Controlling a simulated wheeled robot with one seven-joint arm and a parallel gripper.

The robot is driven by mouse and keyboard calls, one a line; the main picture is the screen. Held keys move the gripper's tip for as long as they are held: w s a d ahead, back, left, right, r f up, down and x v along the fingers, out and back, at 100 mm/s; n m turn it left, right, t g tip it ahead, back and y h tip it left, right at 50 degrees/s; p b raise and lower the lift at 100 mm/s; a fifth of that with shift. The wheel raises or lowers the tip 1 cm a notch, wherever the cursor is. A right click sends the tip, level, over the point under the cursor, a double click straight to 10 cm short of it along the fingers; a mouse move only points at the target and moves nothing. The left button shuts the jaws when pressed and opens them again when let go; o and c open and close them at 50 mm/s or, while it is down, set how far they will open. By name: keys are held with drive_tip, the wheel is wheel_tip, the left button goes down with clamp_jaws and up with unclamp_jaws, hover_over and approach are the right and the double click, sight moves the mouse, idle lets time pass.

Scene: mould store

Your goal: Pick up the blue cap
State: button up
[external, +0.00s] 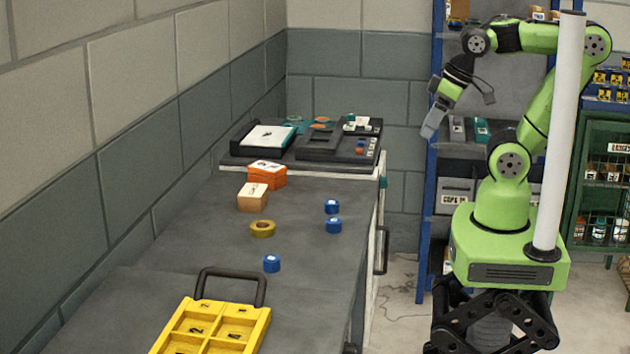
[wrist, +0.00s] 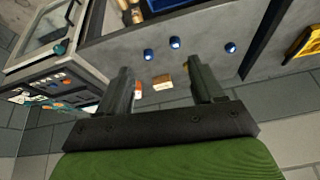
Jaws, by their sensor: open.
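Three small blue caps stand on the grey worktop (external: 310,275): one toward the back right (external: 332,206), one just in front of it (external: 334,225), and one nearer the yellow tray (external: 271,263). The wrist view also shows three blue caps, at left (wrist: 148,55), middle (wrist: 175,43) and right (wrist: 230,47). I cannot tell which single cap is meant. My gripper (external: 432,122) is raised to the right of the worktop, well apart from the caps. In the wrist view its two fingers (wrist: 164,72) are spread with nothing held between them.
A yellow divided tray (external: 239,327) with a dark handle is at the front. A tape roll (external: 262,229), a tan block (external: 252,197) and an orange block (external: 267,175) stand left of the caps. A raised dark station (external: 317,143) fills the back. A wall bounds the left.

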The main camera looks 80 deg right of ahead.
drive_tip(key=w+d+f+m+g+y+p, duration=0.1)
drive_tip(key=w+d+f+m+g+y, duration=0.15)
drive_tip(key=w+m, duration=0.4)
drive_tip(key=w+d+f+m+g+y, duration=0.2)
drive_tip(key=w+f+m, duration=0.15)
drive_tip(key=w, duration=0.55)
drive_tip(key=w+d+f+m+y+p, duration=0.1)
drive_tip(key=w+d+f+m+y, duration=0.35)
drive_tip(key=d+f, duration=0.3)
drive_tip(key=m+t+y, duration=0.3)
drive_tip(key=m+t, duration=0.2)
drive_tip(key=m, duration=0.2)
approach(332, 203)
drive_tip(key=shift+y, duration=0.3)
drive_tip(key=x, duration=0.2)
drive_tip(key=b+x, duration=0.1)
drive_tip(key=x, duration=0.2)
drive_tip(key=shift+w+d+f, duration=0.2)
drive_tip(key=shift+w, duration=0.15)
drive_tip(key=x, duration=0.5)
drive_tip(key=shift+s+a+f+b, duration=0.1)
drive_tip(key=shift+s+b, duration=0.05)
drive_tip(key=shift+b, duration=0.15)
drive_tip(key=c, duration=1)
